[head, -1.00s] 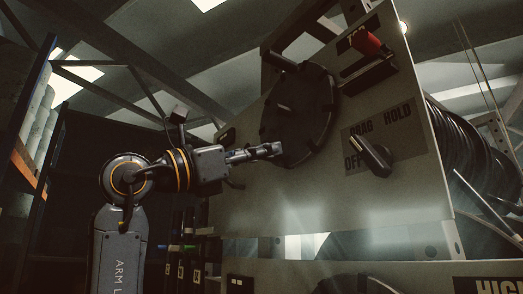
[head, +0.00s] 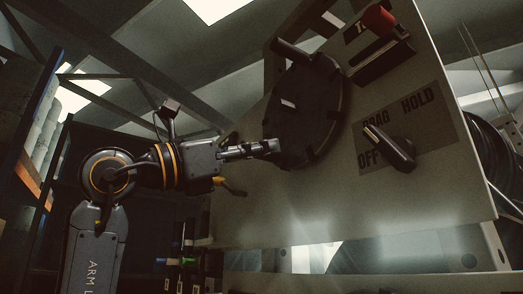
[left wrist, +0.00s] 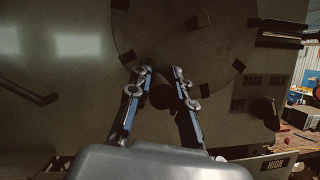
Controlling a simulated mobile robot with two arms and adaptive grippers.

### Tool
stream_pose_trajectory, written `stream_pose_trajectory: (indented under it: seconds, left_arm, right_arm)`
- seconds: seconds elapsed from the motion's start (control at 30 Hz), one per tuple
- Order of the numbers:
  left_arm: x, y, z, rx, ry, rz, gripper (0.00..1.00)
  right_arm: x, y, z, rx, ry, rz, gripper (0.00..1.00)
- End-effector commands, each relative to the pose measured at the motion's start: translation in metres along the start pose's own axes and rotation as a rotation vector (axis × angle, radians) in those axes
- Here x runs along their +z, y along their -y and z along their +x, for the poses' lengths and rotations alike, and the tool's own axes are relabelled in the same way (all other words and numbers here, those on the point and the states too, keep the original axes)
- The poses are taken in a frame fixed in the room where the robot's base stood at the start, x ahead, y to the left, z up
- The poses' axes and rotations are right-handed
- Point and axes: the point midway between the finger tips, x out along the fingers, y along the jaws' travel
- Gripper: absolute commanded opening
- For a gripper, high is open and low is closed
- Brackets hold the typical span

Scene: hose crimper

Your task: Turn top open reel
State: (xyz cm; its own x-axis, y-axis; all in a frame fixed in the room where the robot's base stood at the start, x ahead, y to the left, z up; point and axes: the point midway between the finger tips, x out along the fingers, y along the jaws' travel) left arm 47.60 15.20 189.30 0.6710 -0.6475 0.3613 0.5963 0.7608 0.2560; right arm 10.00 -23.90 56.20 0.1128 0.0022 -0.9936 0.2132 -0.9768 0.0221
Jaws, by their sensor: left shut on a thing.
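The top reel is a large black disc (head: 312,105) with notches around its rim, mounted on the tall beige panel (head: 420,205). It also fills the upper middle of the left wrist view (left wrist: 185,30). My left gripper (head: 272,147) reaches in from the left to the disc's lower left edge. In the left wrist view my fingers (left wrist: 164,80) stand on both sides of a short dark knob (left wrist: 162,97) near the disc's lower rim and are shut on it. The fingertips' contact is partly hidden in the head view. My right gripper is not in view.
Right of the reel is a black selector knob (head: 390,148) beside OFF, DRAG and HOLD labels. A red-tipped lever (head: 378,20) sits above it. Coiled black hose (head: 490,160) is at the right. Shelving (head: 35,150) stands at the left.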

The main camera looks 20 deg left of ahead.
Motion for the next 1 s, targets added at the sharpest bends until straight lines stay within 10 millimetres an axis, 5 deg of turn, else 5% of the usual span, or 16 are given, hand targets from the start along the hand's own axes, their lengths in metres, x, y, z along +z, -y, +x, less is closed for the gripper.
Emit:
stream_pose_trajectory:
  seconds: [0.2, 0.37, 0.4, 0.5, 0.83, 1.0]
  left_arm:
    - [0.008, -0.007, -0.002, 0.012, 0.018, -0.003, 0.00]
    - [0.007, -0.006, -0.002, 0.010, 0.016, -0.003, 0.00]
    - [0.007, -0.005, -0.002, 0.009, 0.015, -0.003, 0.26]
    - [0.006, -0.005, -0.001, 0.007, 0.014, -0.002, 0.43]
    - [0.005, -0.004, -0.003, 0.005, 0.011, -0.001, 0.43]
    - [0.004, -0.005, -0.024, 0.007, 0.011, 0.002, 0.43]
  right_arm:
    - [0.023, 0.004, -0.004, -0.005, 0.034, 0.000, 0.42]
    - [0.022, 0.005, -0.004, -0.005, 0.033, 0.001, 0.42]
    - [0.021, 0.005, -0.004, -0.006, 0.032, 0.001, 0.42]
    - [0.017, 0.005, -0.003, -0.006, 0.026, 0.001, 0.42]
    - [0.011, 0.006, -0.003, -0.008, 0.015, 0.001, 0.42]
    - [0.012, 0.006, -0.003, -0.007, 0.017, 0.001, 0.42]
